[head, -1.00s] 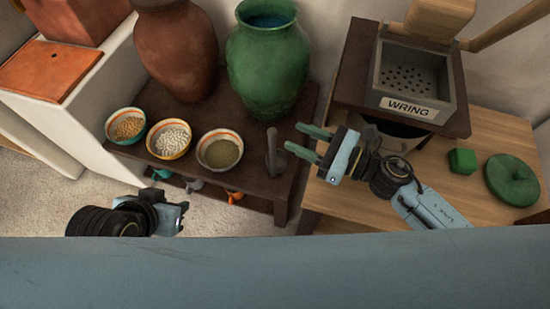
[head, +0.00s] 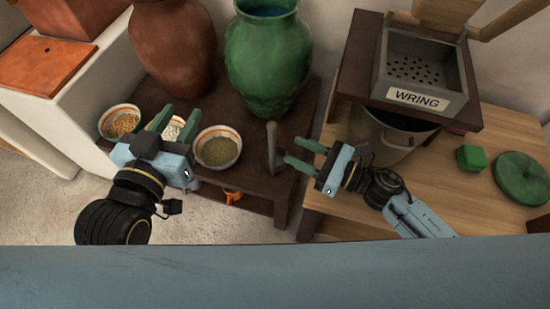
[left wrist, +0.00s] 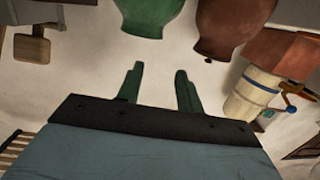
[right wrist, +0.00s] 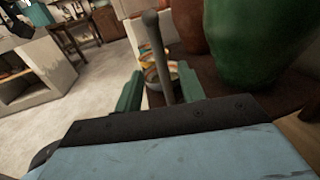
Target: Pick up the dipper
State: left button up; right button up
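The dipper (head: 272,148) appears as a grey upright handle with a rounded top, near the right end of the dark bench. In the right wrist view the dipper (right wrist: 157,50) rises between the two green fingers, with space on both sides; its lower part is hidden by the gripper. My right gripper (head: 292,151) is open, its fingertips pointing left at the dipper and just short of it in the head view. My left gripper (head: 176,120) is open and empty, over the bowls at the bench's front; its spread fingers also show in the left wrist view (left wrist: 158,78).
Several bowls, such as the right one (head: 218,148), stand on the dark bench (head: 255,180). Behind them are a green jar (head: 265,65) and a brown jar (head: 172,50). On the wooden table (head: 430,185) are a pot (head: 385,140), a green block (head: 470,158) and a green lid (head: 522,178).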

aim_at(273, 140)
jog(key=b+x, duration=0.1)
jog(key=x, duration=0.6)
jog(key=shift+w+a, duration=0.15)
jog(key=shift+a, duration=0.05)
pick_arm(q)
jog(key=r+t, duration=0.2)
jog(key=r, duration=0.1)
jog(key=r+h, duration=0.1)
jog(key=shift+d+r+t, duration=0.2)
jog(key=shift+d+t, duration=0.2)
pick_arm(e)
grip_shut()
